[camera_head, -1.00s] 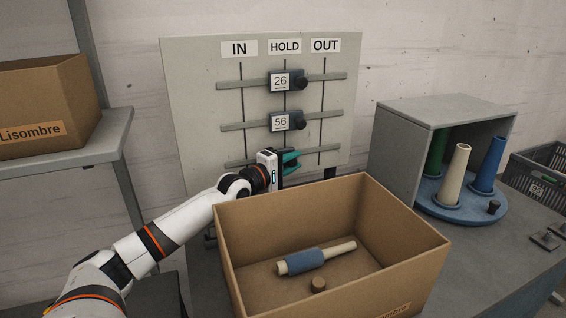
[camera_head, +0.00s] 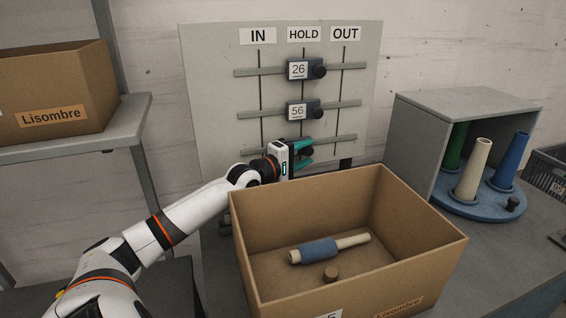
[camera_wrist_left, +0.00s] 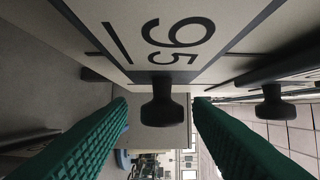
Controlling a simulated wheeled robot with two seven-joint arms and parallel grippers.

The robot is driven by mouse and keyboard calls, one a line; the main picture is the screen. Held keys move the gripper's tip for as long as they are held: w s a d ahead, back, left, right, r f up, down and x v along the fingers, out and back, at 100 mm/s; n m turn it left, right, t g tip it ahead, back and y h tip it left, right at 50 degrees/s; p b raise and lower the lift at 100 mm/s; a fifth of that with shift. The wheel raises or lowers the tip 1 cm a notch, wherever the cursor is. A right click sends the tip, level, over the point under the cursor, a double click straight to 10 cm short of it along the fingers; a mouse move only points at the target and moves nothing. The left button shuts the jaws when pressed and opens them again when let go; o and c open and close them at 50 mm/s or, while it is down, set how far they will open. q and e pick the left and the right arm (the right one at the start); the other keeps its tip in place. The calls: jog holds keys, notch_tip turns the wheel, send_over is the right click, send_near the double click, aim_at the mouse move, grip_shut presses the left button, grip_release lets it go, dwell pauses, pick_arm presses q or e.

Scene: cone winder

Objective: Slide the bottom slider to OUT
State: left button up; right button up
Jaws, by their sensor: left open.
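The grey board (camera_head: 215,120) has IN, HOLD and OUT labels above three vertical lines, crossed by three rails. The top slider (camera_head: 299,70), marked 26, and the middle slider (camera_head: 297,111), marked 56, sit at HOLD. My left gripper (camera_head: 308,153) is open at the bottom rail (camera_head: 335,139), around the HOLD line, and hides the bottom slider in the head view. In the left wrist view, a slider card (camera_wrist_left: 175,35) with two sideways digits shows close up. Its dark knob (camera_wrist_left: 162,103) stands between the open green fingers, with visible gaps on both sides. My right gripper is not in view.
An open cardboard box (camera_head: 350,290) stands just in front of my left gripper, holding a blue-wound cone (camera_head: 322,250). A grey cabinet (camera_head: 415,135) with cones on a blue turntable is to the right. Another box (camera_head: 55,90) sits on a left shelf (camera_head: 75,145).

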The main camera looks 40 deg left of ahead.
pick_arm(q)
jog(key=s, duration=1)
jog(key=shift+s+a, duration=0.15)
jog(key=shift+a, duration=0.25)
